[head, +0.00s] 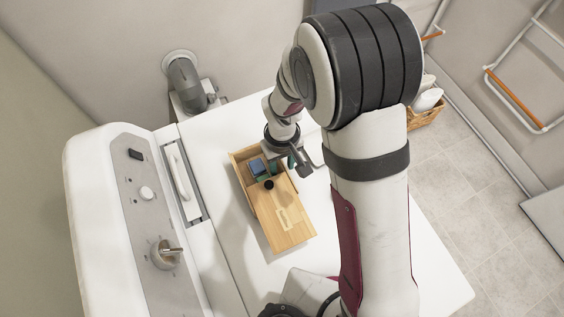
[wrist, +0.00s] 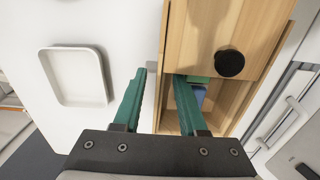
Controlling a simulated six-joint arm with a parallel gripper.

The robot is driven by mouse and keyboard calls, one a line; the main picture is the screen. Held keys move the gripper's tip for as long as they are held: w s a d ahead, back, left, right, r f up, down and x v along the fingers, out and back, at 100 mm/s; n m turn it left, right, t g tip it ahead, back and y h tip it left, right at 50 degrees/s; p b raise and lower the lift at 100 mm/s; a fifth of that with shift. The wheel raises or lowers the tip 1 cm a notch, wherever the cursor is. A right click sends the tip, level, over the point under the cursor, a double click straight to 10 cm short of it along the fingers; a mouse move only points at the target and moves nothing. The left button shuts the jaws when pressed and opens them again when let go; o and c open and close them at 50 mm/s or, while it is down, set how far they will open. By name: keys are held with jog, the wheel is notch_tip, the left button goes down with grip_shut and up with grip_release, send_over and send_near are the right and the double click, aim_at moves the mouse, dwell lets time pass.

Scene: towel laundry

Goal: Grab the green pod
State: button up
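A wooden box (wrist: 169,40) has a light wooden lid (wrist: 255,25) with a round black knob (wrist: 230,64), and part of the box is uncovered. In that opening I see a green pod (wrist: 198,80) next to a blue pod (wrist: 199,94). The lid and my right finger hide part of them. In the head view the blue pod (head: 257,167) shows inside the box. The right finger is over the opening; the left finger is outside the box, over the white surface.
The box stands on a white machine top (head: 236,262) beside a control panel (head: 150,215) with knobs. A white tray (wrist: 103,78) lies to the left in the wrist view. A wicker basket (head: 424,114) with white bottles stands beyond my arm.

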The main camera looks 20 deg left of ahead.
notch_tip(320, 180, up, 12)
jog(key=s+d+r+m, duration=0.3)
jog(key=s+d+m, duration=0.1)
jog(key=d, duration=0.3)
jog(key=s+d+r+m+y, duration=0.1)
jog(key=s+d+r+m, duration=0.2)
jog(key=d, duration=0.4)
jog(key=shift+s+d+r+m, duration=0.15)
jog(key=shift+s+r+m, duration=0.2)
jog(key=shift+r+m, duration=0.5)
jog(key=o, duration=0.3)
jog(key=s+d+m, duration=0.1)
jog(key=s+m, duration=0.1)
jog(key=s+d+m, duration=0.1)
jog(key=s, duration=0.1)
jog(key=s+d+m, duration=0.1)
jog(key=s+m, duration=0.1)
jog(key=s, duration=0.1)
jog(key=shift+s+d+f+m+y, duration=0.1)
jog(key=shift+d+m+y, duration=0.1)
jog(key=shift+m+y, duration=0.2)
jog(key=shift+o, duration=1.6)
